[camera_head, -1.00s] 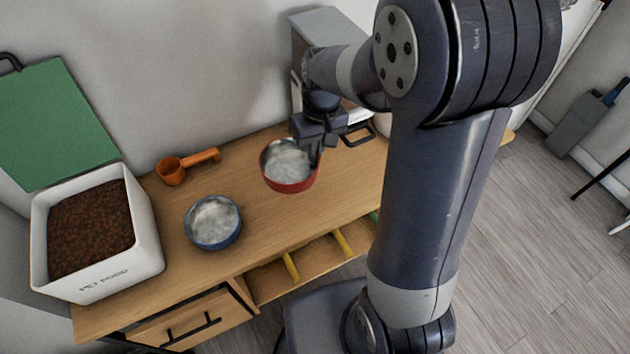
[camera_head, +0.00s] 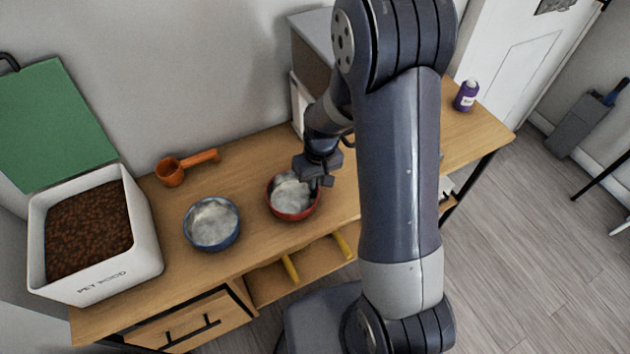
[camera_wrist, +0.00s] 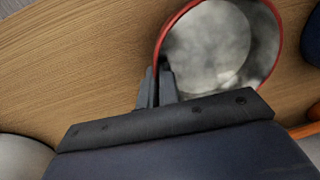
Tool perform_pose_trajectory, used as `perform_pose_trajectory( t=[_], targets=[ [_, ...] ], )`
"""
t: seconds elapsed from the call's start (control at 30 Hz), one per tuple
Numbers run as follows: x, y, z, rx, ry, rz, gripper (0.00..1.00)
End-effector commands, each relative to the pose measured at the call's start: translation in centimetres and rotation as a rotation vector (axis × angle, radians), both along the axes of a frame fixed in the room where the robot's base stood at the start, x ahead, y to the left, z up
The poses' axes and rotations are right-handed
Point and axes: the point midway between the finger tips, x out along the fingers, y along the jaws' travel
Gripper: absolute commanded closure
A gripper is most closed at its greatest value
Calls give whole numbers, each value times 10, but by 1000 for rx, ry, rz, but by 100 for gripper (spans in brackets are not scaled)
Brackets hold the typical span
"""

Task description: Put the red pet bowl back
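The red pet bowl (camera_head: 291,199), red outside with a mottled grey inside, is upright at the middle of the wooden table. It fills the upper right of the wrist view (camera_wrist: 222,48). My gripper (camera_head: 321,182) is at the bowl's right rim in the head view. In the wrist view its two fingers (camera_wrist: 157,88) are close together with the red rim running between them, so it appears shut on the rim. I cannot tell whether the bowl touches the tabletop or is slightly raised.
A blue bowl (camera_head: 212,224) stands left of the red one. An orange scoop (camera_head: 185,167) lies behind it. A white pet food bin (camera_head: 140,262) with a green lid (camera_head: 52,120) is far left. A purple bottle (camera_head: 466,97) stands at the right end. My arm hides part of the table.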

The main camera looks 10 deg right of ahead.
Motion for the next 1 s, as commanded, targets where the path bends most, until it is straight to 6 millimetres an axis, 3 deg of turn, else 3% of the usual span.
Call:
perform_pose_trajectory(
  t=[0.17,0.47,0.77,1.0],
  targets=[
    [0,0,-4,0,0,0,100],
    [0,0,-2,0,0,0,75],
    [0,0,1,0,0,0,75],
    [2,-3,35,0,-7,0,75]
  ],
)
